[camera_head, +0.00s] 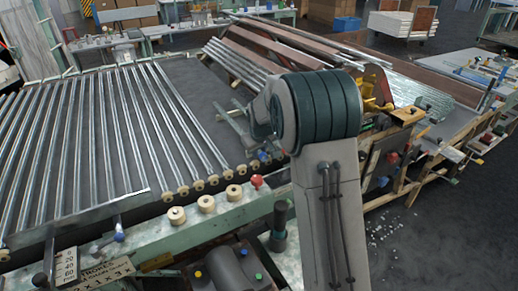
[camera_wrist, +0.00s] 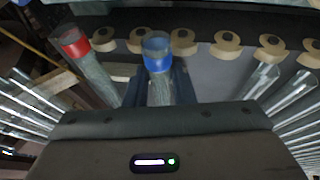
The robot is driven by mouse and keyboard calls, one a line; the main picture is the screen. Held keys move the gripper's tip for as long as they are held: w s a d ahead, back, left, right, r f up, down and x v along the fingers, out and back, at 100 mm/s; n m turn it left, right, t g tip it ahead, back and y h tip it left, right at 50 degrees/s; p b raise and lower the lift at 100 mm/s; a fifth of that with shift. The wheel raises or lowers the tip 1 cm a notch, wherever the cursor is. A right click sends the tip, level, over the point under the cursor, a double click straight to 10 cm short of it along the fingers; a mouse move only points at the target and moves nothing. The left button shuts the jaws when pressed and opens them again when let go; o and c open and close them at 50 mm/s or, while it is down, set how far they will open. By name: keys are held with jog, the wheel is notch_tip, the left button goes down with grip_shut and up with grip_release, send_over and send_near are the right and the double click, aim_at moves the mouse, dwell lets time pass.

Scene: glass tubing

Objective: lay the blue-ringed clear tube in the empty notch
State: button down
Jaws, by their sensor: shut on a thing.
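The blue-ringed clear tube (camera_wrist: 159,88) points away from me in the middle of the wrist view, its blue ring (camera_wrist: 157,55) at the far end. My gripper (camera_wrist: 158,78) is shut on it, with a dark finger on each side. A red-ringed tube (camera_wrist: 95,78) lies to its left, apart from it. The blue ring overlaps the row of tan rings in the picture; I cannot tell its height above them. I cannot make out the empty notch. In the head view my arm hides most of the gripper and the held tube.
Long clear tubes (camera_head: 103,140) lie side by side on the rack at left, with tan rings (camera_head: 177,215) along its front. More tubes (camera_wrist: 290,93) lie at right in the wrist view. A red knob (camera_head: 257,182) stands on the green front rail (camera_head: 150,234).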

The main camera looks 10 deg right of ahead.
jog(key=shift+f, duration=0.15)
jog(key=c, duration=1.2)
grip_release()
jog(key=shift+c, duration=0.2)
jog(key=shift+s+r, duration=0.1)
jog(key=shift+r, duration=0.3)
jog(key=d+b+v, duration=0.1)
jog(key=v, duration=1)
jog(key=s+f+m+g, duration=0.1)
jog(key=s+m, duration=0.1)
jog(key=s, duration=1.4)
jog(key=s+f+m+g, duration=0.1)
jog(key=s+f+m, duration=0.1)
jog(key=s, duration=1.4)
jog(key=shift+a+f+y, duration=0.3)
jog(key=shift+a, duration=0.05)
